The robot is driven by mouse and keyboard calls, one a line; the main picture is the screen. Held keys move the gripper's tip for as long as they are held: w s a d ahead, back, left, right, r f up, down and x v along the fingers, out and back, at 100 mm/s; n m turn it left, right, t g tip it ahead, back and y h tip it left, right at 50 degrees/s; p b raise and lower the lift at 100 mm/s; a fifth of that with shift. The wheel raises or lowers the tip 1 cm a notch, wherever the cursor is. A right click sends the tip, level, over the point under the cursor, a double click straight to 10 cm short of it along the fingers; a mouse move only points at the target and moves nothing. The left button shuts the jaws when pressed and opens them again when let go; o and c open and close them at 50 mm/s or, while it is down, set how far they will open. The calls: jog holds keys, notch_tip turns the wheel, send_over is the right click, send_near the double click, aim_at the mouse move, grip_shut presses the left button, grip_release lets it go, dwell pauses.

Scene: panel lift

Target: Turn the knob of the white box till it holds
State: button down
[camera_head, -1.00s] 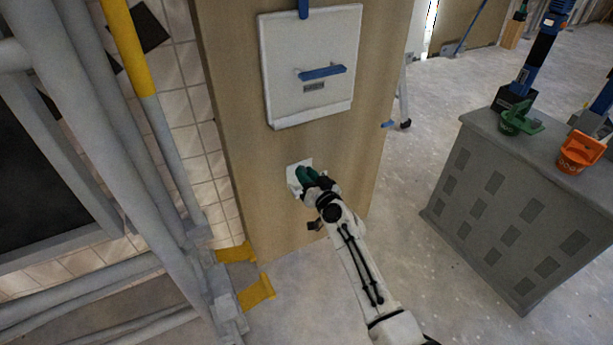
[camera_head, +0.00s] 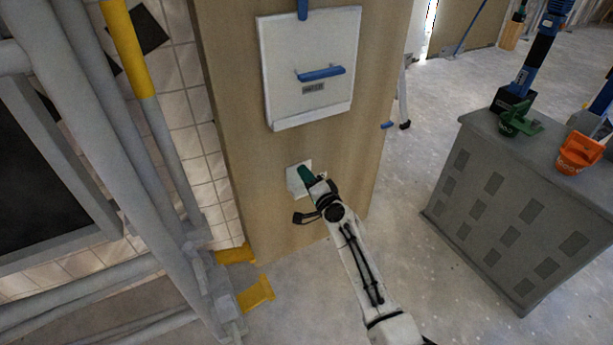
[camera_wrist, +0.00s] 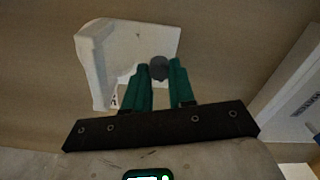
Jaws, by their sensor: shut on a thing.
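The white box (camera_head: 293,181) is a small plate-like box low on the wooden panel, below the larger white panel. In the wrist view the white box (camera_wrist: 100,55) shows tilted, with a grey round knob (camera_wrist: 158,68) in front of its face. My gripper (camera_head: 304,171) has green fingers and reaches up to the box. In the wrist view my gripper (camera_wrist: 160,78) has its two fingers closed on either side of the knob. Part of the knob and of the box face is hidden behind the fingers.
A white panel with a blue handle (camera_head: 321,73) hangs above on the wooden board (camera_head: 232,95). Grey scaffold pipes (camera_head: 130,160) stand at the left. A grey cabinet (camera_head: 500,215) with green and orange tools stands at the right.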

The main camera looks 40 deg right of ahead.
jog(key=shift+f+m, duration=0.1)
jog(key=shift+m, duration=1.6)
jog(key=c, duration=0.9)
grip_release()
jog(key=p+v, duration=0.2)
jog(key=v, duration=0.8)
jog(key=shift+s+a, duration=0.1)
jog(key=shift+s, duration=0.3)
